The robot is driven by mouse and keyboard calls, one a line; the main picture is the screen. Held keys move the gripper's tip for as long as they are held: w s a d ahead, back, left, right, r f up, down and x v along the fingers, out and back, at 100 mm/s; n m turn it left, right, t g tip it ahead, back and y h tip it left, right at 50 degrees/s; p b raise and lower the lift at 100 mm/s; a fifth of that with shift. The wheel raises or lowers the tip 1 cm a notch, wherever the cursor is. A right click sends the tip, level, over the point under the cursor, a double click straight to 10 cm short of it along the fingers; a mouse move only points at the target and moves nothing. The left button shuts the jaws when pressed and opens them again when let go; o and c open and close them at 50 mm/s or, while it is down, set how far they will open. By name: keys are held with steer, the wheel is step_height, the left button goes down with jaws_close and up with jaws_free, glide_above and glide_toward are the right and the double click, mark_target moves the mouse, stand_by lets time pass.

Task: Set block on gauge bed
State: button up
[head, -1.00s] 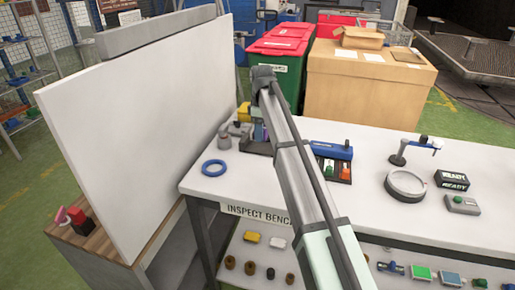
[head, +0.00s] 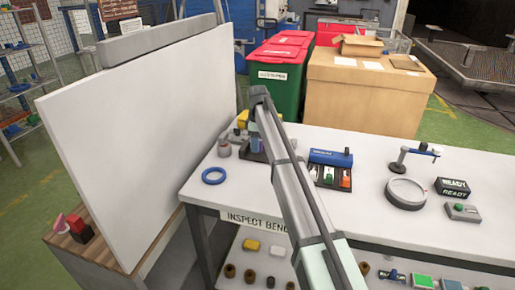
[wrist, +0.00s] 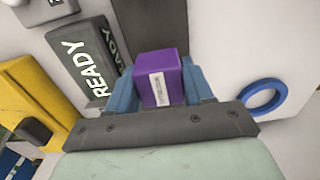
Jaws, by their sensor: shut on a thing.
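A purple block (wrist: 162,78) with a small white label is held between the blue fingers of my gripper (wrist: 160,88) in the wrist view. My gripper is shut on it. In the head view my gripper (head: 256,142) is over the left end of the inspect bench (head: 400,225), mostly hidden behind my arm. Beyond the block in the wrist view is a dark slab (wrist: 150,22), beside a dark box marked READY (wrist: 85,62). I cannot tell for certain which surface is the gauge bed, or whether the block touches anything below it.
A blue ring (head: 214,176) lies on the bench left of my gripper; the wrist view shows it too (wrist: 262,97). A yellow object (wrist: 30,85) stands near the READY box. A blue-topped unit (head: 330,157) is right of my arm. A tall white panel (head: 140,130) stands left.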

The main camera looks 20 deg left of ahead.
steer(key=shift+f, duration=1.15)
steer(key=shift+f, duration=0.15)
steer(key=o, duration=1.3)
step_height(320, 180, up, 12)
steer(key=shift+r, duration=0.15)
